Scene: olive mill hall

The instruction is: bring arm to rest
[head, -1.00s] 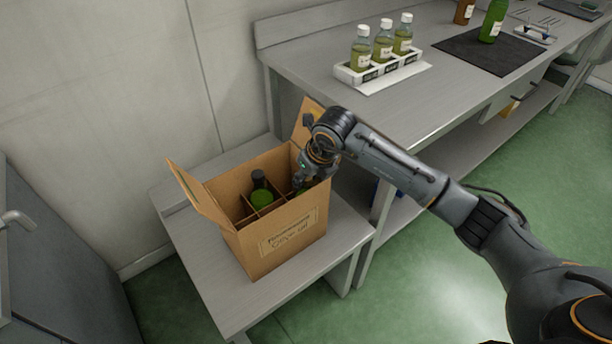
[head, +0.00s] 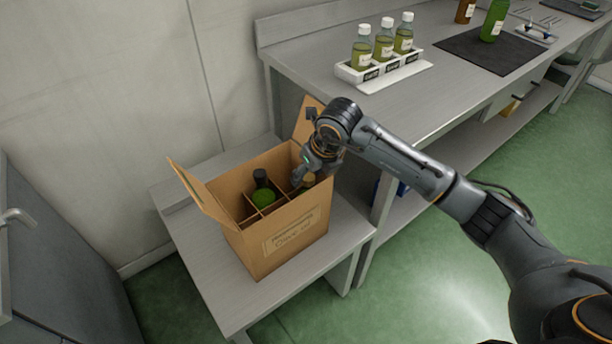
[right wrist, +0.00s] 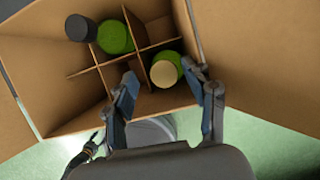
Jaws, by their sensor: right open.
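My right gripper (head: 304,178) is over the right side of the open cardboard box (head: 262,244). In the right wrist view its two fingers (right wrist: 167,84) are spread apart, with a green bottle with a tan top (right wrist: 164,70) standing in a compartment between and beyond the fingertips. That bottle's top also shows just under the gripper in the head view (head: 309,180). The left gripper is not in view.
The box stands on a low grey bench (head: 210,285), its flaps (head: 200,190) raised. A taller metal table (head: 420,110) beside it bears a white rack (head: 385,68) with three small bottles, a dark mat (head: 490,50) and a green bottle (head: 494,20). Green floor is open at right.

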